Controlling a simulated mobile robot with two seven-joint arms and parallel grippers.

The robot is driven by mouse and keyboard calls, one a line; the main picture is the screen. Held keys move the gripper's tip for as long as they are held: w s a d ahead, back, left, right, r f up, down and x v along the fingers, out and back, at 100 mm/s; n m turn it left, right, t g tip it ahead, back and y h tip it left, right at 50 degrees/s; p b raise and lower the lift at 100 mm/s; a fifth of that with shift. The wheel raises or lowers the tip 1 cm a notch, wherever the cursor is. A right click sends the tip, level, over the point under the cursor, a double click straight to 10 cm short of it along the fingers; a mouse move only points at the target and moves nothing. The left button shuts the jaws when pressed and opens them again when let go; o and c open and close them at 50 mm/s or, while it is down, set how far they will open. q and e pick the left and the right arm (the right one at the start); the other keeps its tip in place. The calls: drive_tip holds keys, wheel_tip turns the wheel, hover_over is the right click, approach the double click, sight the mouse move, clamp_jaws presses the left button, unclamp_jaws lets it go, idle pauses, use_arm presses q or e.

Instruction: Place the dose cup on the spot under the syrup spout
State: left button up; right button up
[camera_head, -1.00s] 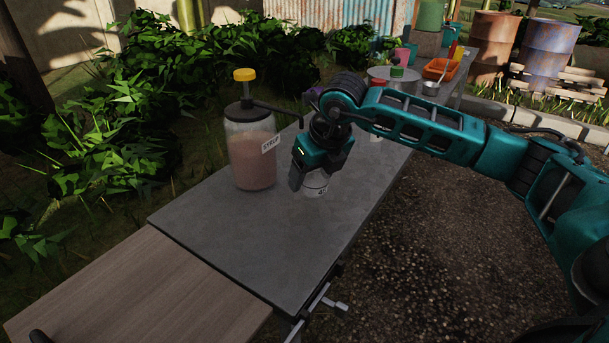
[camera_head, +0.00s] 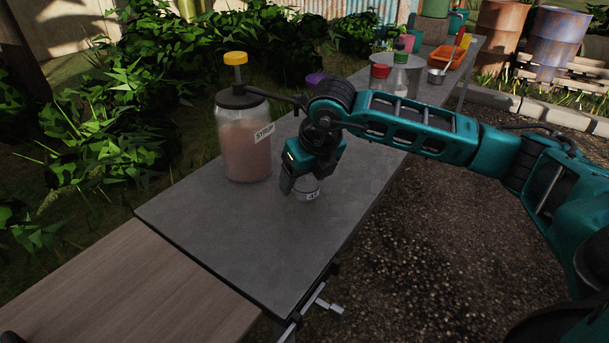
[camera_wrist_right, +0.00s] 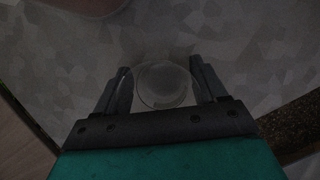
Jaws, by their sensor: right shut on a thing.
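In the right wrist view the cup (camera_wrist_right: 164,86) sits between the two fingers (camera_wrist_right: 162,90). I cannot tell whether its base touches the table. The syrup jar (camera_head: 244,150) is clear with pinkish syrup, a yellow pump top and a "SYRUP" label. The spot under the spout cannot be made out. My left gripper is not in view.
The grey tabletop (camera_head: 235,235) is clear in front of the jar. A wooden board (camera_head: 125,290) adjoins it at the near left. Bottles with red (camera_head: 380,72) and green (camera_head: 400,58) caps, an orange tray (camera_head: 447,57) and a purple item (camera_head: 316,79) stand farther back.

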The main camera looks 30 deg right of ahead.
drive_tip(key=o, duration=1)
drive_tip(key=shift+f, duration=0.1)
drive_tip(key=shift+o, duration=0.2)
drive_tip(key=shift+r+p, duration=0.3)
drive_tip(key=shift+r, duration=0.1)
drive_tip(key=p+v, duration=0.1)
drive_tip(key=v, duration=1)
drive_tip(key=shift+s+r+p, duration=0.15)
drive_tip(key=shift+r+p, duration=0.15)
drive_tip(key=shift+p, duration=0.05)
